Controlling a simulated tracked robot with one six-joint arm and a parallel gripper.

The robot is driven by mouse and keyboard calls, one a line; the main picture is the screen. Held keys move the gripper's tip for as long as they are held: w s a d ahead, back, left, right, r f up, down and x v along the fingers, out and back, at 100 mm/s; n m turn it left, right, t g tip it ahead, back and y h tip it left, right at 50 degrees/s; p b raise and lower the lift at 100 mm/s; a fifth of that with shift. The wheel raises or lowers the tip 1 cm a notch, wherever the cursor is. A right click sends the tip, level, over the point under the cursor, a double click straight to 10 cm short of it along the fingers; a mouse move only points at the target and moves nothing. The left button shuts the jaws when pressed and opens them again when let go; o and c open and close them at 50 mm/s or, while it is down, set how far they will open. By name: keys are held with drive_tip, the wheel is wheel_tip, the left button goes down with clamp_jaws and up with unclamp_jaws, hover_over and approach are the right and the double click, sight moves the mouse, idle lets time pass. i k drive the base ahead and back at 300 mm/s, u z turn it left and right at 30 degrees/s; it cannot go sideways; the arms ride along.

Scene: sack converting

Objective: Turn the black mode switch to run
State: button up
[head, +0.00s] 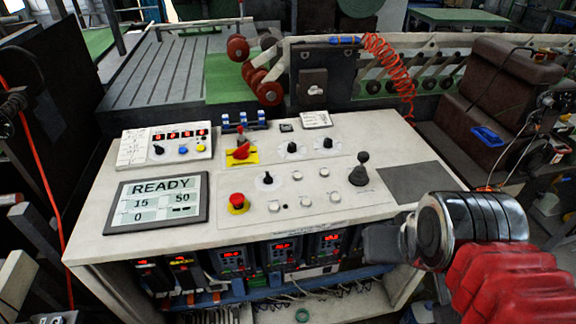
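Several black rotary knobs sit on the white console top (115,236). One knob (267,178) is at the front centre, left of small white buttons. Two more, a left one (292,147) and a right one (327,143), are behind it on round pale plates. Another knob (159,149) is on the raised box at the back left. Labels are too small to read, so I cannot tell which is the mode switch. My gripper (380,244) is at the console's front right edge, apart from all knobs. Its dark fingers are seen side-on, their gap hidden.
A display (157,201) reads READY. A red mushroom button (237,201), a red handle on a yellow plate (241,153) and a black joystick (361,170) stand up from the console. A dark flat pad (415,184) lies at the right. Drive units fill the shelf below.

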sight(268, 180)
drive_tip(key=z, duration=0.65)
drive_tip(key=k, duration=0.8)
drive_tip(key=u, duration=1.55)
drive_tip(key=i, duration=1)
